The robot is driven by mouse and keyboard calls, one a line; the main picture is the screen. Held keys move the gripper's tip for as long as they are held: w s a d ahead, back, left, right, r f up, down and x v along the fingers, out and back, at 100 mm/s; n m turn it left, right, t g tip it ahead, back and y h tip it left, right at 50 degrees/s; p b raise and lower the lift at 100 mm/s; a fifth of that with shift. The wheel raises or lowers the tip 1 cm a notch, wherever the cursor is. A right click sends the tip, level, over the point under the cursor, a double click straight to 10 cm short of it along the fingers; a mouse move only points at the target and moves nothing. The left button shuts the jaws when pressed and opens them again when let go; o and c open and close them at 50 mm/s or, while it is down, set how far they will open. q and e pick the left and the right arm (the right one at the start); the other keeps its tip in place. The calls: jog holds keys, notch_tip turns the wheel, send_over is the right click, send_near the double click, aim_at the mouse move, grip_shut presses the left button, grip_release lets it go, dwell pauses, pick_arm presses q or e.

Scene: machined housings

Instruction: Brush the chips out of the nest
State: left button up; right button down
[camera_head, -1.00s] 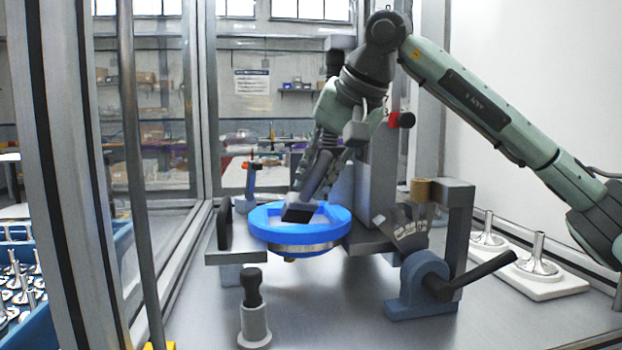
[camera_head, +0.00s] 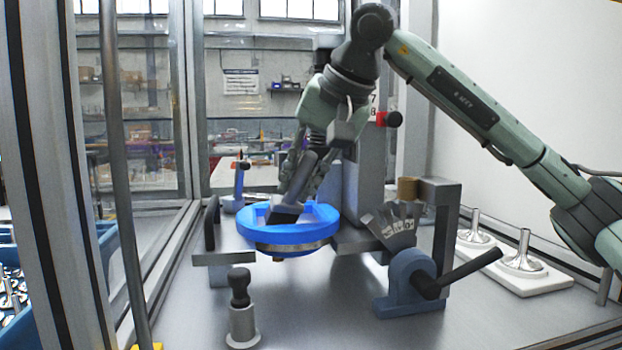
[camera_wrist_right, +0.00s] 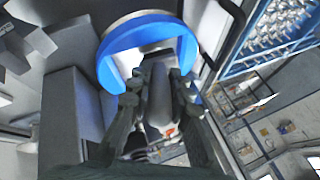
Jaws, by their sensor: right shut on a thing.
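The nest is a blue ring (camera_head: 322,222) on a round metal base, set in the grey fixture. My right gripper (camera_head: 303,170) is shut on the handle of a brush (camera_head: 285,214). The brush tilts down to the left and its dark head is inside the blue ring. In the right wrist view the fingers (camera_wrist_right: 158,85) close around the grey brush handle (camera_wrist_right: 160,104), with the blue ring (camera_wrist_right: 113,66) beyond. I cannot make out any chips in the nest; the brush hides part of its floor. My left gripper is not in view.
A crank handle on a blue-grey block (camera_head: 408,285) stands front right, and a dark-knobbed post (camera_head: 241,310) front left. A white plate (camera_head: 515,270) with metal stemmed parts lies at right. A blue crate (camera_head: 15,300) is at far left.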

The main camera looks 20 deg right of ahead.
jog(key=shift+a, duration=0.2)
jog(key=shift+s+d, duration=0.15)
jog(key=shift+d, duration=1)
jog(key=shift+s+d, duration=0.1)
jog(key=shift+d, duration=1)
jog(key=shift+w+a, duration=0.2)
jog(key=shift+a, duration=2.05)
jog(key=shift+s+d, duration=0.15)
jog(key=shift+d, duration=2.1)
jog(key=shift+r, duration=0.1)
jog(key=shift+r, duration=2.95)
